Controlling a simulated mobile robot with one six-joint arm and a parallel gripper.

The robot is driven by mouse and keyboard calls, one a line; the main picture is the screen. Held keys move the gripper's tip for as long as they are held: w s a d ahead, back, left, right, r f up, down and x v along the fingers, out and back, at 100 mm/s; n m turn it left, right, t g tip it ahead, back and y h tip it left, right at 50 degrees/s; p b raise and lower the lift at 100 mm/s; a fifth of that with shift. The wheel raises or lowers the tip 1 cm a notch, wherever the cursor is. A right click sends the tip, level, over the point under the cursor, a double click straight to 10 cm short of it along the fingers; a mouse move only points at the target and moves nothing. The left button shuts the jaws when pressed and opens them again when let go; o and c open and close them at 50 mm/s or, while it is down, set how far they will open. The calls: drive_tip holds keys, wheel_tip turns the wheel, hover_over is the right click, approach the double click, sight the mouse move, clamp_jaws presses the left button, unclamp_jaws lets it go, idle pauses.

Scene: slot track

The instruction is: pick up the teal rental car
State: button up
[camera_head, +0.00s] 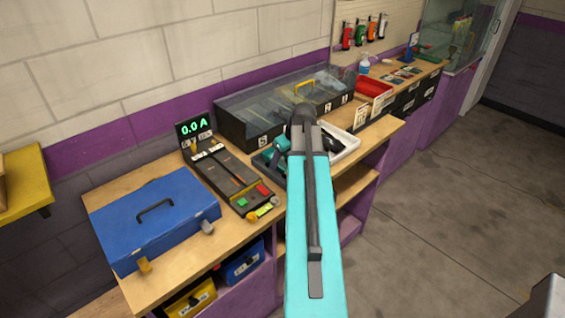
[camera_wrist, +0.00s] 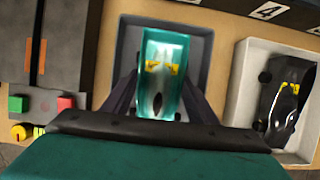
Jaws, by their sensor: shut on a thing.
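The teal rental car (camera_wrist: 163,72) is between the two fingers of my gripper (camera_wrist: 160,95) in the wrist view. It has yellow marks on top, and the fingers are shut on its sides. It shows above or in a dark grey tray (camera_wrist: 196,45); I cannot tell whether it touches the tray floor. In the head view a small teal part of the car (camera_head: 281,144) shows beside my arm, and my arm hides most of the gripper (camera_head: 287,152).
A white tray (camera_wrist: 238,72) with a black car (camera_wrist: 293,100) stands to the right. The test track (camera_head: 225,165) with a 0.0 A display (camera_head: 194,126) and a blue case (camera_head: 157,222) are to the left. A lidded clear case (camera_head: 245,110) stands behind.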

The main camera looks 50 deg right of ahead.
sight(283, 158)
drive_tip(key=shift+r, duration=0.1)
drive_tip(key=shift+d+r+b, duration=0.1)
drive_tip(key=shift+r+b, duration=0.75)
drive_tip(key=shift+r, duration=0.85)
drive_tip(key=s+d+b, duration=0.1)
drive_tip(key=s, duration=0.4)
drive_tip(key=s+d+r+b, duration=0.1)
drive_tip(key=s+d, duration=0.1)
drive_tip(key=s, duration=0.3)
drive_tip(key=s+d+b, duration=0.2)
drive_tip(key=s, duration=0.3)
drive_tip(key=shift+d+r, duration=0.15)
drive_tip(key=shift+r, duration=0.05)
drive_tip(key=shift+s, duration=0.1)
